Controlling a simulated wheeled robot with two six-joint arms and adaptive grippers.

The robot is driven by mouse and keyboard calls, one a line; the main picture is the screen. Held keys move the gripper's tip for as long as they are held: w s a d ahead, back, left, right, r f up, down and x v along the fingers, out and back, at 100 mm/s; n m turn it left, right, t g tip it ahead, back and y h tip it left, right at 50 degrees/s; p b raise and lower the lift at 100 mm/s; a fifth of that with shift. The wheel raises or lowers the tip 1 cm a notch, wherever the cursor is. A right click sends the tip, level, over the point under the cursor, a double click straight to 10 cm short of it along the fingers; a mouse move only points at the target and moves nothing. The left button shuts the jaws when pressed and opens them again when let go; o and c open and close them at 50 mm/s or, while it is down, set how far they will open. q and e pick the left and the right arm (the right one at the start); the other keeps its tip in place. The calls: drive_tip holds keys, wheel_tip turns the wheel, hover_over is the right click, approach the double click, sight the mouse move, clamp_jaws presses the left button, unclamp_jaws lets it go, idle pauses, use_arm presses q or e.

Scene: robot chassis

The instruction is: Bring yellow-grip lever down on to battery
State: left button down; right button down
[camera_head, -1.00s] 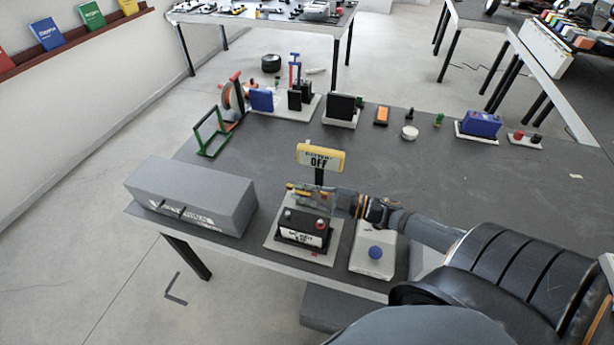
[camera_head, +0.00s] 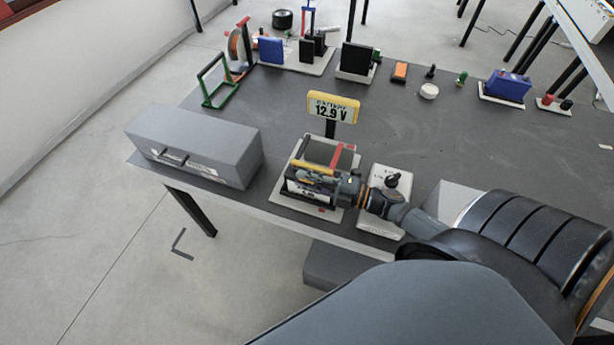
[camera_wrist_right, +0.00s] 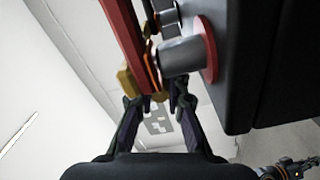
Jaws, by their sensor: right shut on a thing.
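The black battery (camera_head: 299,190) sits on a pale base plate near the table's front edge. A lever with a red arm (camera_head: 337,156) and a yellow grip (camera_head: 312,168) lies low over the battery. My right gripper (camera_head: 318,180) is at the battery's front top, shut on the lever by its yellow-grip end. In the right wrist view, the red arm (camera_wrist_right: 122,35) and yellow grip (camera_wrist_right: 127,80) show at the fingers (camera_wrist_right: 157,100), beside a grey terminal post (camera_wrist_right: 180,54) with a red ring. The exact contact is partly hidden. My left gripper is out of view.
A yellow-framed display (camera_head: 333,107) behind the battery reads 12.9 V. Several devices line the table's far edge. The middle right is clear.

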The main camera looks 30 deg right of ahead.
drive_tip(key=shift+f, duration=0.35)
drive_tip(key=c, duration=1.3)
unclamp_jaws()
drive_tip(key=shift+c, duration=0.2)
drive_tip(key=shift+r, duration=0.1)
